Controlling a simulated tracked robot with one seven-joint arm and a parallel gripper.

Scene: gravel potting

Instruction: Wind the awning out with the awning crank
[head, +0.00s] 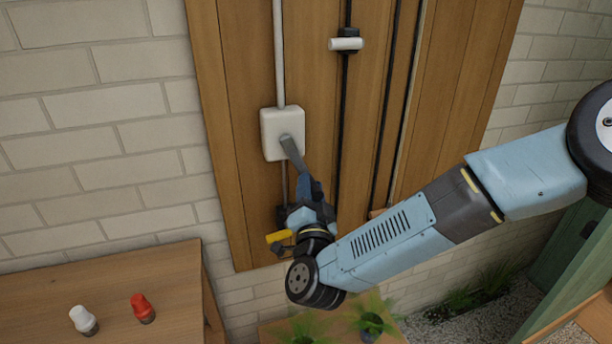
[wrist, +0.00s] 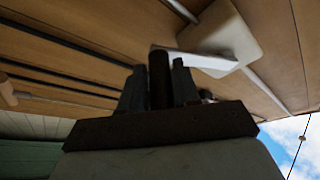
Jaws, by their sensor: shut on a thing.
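The awning crank has a white gearbox (head: 270,134) on the wooden panel, with a flat grey crank arm (head: 292,152) slanting down and right from it. In the wrist view, the gearbox (wrist: 228,35) is at the upper right and the pale crank arm (wrist: 195,59) reaches left to a dark upright handle (wrist: 159,72). My gripper (wrist: 160,92) is shut on this handle, one finger on each side. In the head view my gripper (head: 312,188) is just below the crank arm and hides the handle. I cannot make out the awning cloth.
A white pipe (head: 279,55) rises from the gearbox. A black rod with a white crosspiece (head: 346,44) hangs to the right. A wooden table (head: 110,295) at lower left bears white-capped (head: 83,319) and red-capped (head: 142,307) containers. Plants (head: 372,322) stand below my arm.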

